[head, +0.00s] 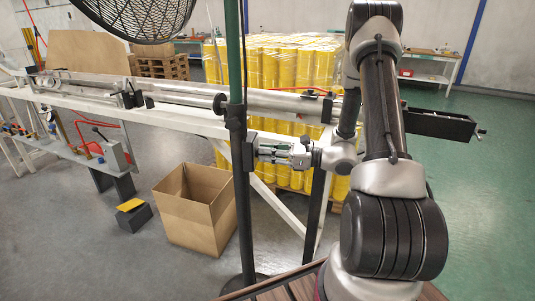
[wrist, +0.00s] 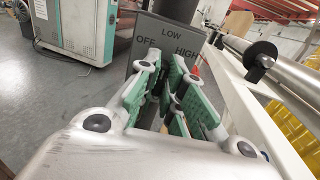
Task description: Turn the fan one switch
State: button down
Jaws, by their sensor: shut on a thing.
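The fan (head: 135,15) is a dark round cage at the top left of the head view, cut off by the edge. A dark switch box (head: 250,158) sits on the fan's upright pole. My gripper (head: 262,153) reaches the box from the right. In the wrist view my gripper (wrist: 165,85) has its green-padded fingers close together at the plate, below the lettering. They are shut on the switch knob, which the fingers hide. Its setting cannot be told.
A white machine frame (head: 185,122) with metal rollers runs behind the pole. An open cardboard box (head: 198,212) stands on the floor to the left. Yellow rolls (head: 285,68) are stacked behind. Floor at right is clear.

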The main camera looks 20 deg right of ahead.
jog(key=c, duration=1.5)
grip_release()
jog(key=shift+c, duration=0.2)
jog(key=v, duration=1.2)
